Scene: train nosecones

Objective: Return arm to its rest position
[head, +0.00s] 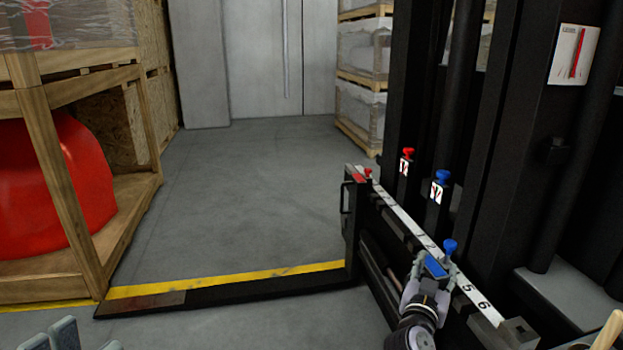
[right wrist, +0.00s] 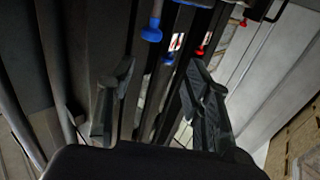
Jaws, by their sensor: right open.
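My right gripper (head: 438,264) reaches in from the bottom right in the head view. It is by the numbered rail (head: 410,226), close to a blue knob (head: 449,247) with a blue block (head: 435,267). In the right wrist view my right gripper (right wrist: 158,85) has its fingers wide apart, with nothing clasped between them. A blue knob (right wrist: 151,33) shows ahead of the tips. My left gripper (head: 88,338) shows only as two separated fingertips at the bottom left edge, empty, over the floor. The rest of it is out of view.
Another blue knob (head: 442,176) and a red knob (head: 407,153) sit on the black machine frame (head: 490,120). A low black bar (head: 260,289) with yellow tape crosses the floor. A wooden crate (head: 130,215) holds a red nosecone (head: 50,190) at left. The middle floor is clear.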

